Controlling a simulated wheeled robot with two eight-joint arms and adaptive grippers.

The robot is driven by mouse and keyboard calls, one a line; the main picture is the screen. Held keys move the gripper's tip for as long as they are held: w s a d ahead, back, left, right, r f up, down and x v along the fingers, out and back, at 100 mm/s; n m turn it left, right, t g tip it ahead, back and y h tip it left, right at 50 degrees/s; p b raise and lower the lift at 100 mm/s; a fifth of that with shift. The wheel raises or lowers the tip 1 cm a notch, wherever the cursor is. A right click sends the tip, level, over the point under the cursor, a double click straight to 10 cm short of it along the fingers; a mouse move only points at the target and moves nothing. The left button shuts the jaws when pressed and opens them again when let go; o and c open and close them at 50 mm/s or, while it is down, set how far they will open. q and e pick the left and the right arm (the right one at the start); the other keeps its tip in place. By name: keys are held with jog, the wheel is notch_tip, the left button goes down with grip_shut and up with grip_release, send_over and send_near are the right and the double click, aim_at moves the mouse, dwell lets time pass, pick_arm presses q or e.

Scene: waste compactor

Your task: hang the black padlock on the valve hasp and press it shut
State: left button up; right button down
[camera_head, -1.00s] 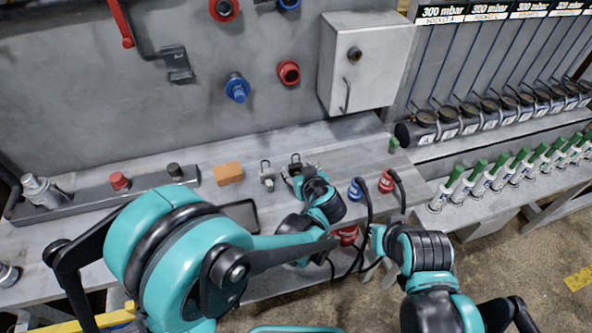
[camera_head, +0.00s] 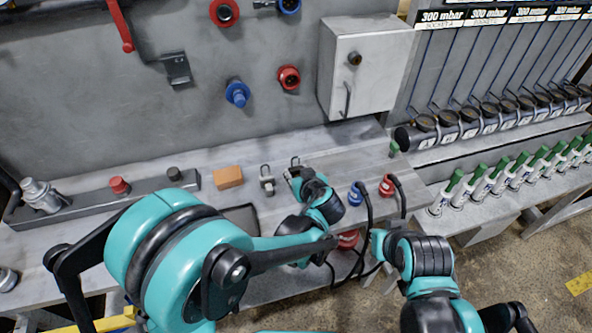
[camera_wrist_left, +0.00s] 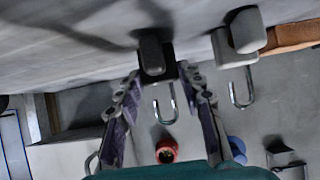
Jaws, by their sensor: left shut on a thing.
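My left gripper (camera_head: 293,174) is at the back of the bench, shut on the black padlock (camera_wrist_left: 152,56). In the left wrist view, the padlock's dark body sits between the two fingertips (camera_wrist_left: 160,78), with its U-shaped shackle pointing away from the bench surface. In the head view, the gripper hides most of the body and the shackle (camera_head: 295,161) shows above it. A dark bracket (camera_head: 177,68) hangs on the wall near a red lever (camera_head: 120,27); I cannot tell whether it is the valve hasp. My right arm shows at the right, but its gripper does not.
A grey padlock (camera_head: 267,181) stands just left of the black one, beside an orange-brown block (camera_head: 228,177). Blue (camera_head: 355,193) and red (camera_head: 387,186) plugs with cables are to the right. A grey box (camera_head: 368,62) juts from the wall above.

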pick_arm(q)
jog(key=shift+r+p, duration=1.65)
jog(key=shift+r, duration=0.7)
jog(key=shift+s+f, duration=0.1)
jog(key=shift+f, duration=0.05)
